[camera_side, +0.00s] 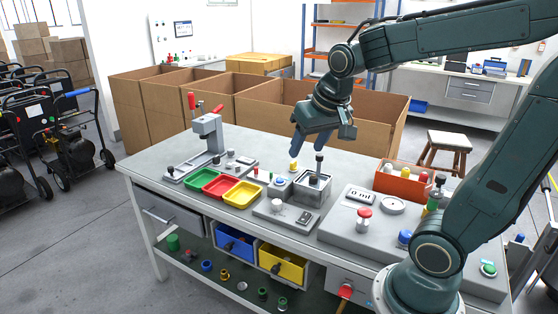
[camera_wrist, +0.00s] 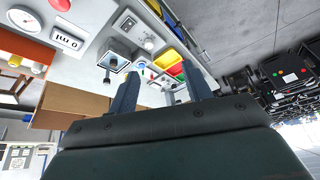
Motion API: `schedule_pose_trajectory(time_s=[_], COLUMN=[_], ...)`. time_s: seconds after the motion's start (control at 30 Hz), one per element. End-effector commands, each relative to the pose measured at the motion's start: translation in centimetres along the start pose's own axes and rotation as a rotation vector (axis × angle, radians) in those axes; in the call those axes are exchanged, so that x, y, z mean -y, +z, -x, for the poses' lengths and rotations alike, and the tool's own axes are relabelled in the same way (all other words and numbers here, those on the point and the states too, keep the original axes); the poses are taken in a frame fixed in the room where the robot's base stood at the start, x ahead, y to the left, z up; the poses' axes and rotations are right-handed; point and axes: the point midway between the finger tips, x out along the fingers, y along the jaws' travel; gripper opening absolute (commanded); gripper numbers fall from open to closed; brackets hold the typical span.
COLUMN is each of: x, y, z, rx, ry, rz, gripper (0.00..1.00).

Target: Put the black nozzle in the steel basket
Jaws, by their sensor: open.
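My gripper (camera_side: 309,145) is open and empty, with its fingers pointing down above the back of the bench; it also shows in the wrist view (camera_wrist: 160,74). The square steel basket (camera_side: 311,197) stands on the bench below it, and appears left of the fingers in the wrist view (camera_wrist: 121,62). A black-topped piece (camera_side: 319,158) on a thin stem rises at the basket, below the right finger. I cannot tell whether this is the black nozzle or a handle. A dark shape (camera_side: 314,180) shows inside the basket, too small to identify.
A yellow piece (camera_side: 293,166) stands behind the basket. Green (camera_side: 201,178), red (camera_side: 218,187) and yellow (camera_side: 242,194) trays lie to the left. A scale (camera_side: 392,205) and an orange bin (camera_side: 400,183) of coloured pieces are at right. A lever press (camera_side: 208,130) stands at left.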

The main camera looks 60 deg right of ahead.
Motion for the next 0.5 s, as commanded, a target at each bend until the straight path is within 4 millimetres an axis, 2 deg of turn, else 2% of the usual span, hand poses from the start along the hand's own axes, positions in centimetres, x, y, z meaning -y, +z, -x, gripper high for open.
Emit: schedule_pose_trajectory(time_s=[0.2, 0.4, 0.5], x=[1.6, 2.1, 2.2], y=[4.8, 9.0, 10.5], z=[3.1, 4.9, 5.3], rx=[-0.022, -0.038, -0.046], ry=[-0.079, -0.14, -0.16], rz=[0.187, 0.347, 0.403], gripper=[0.49, 0.49, 0.49])
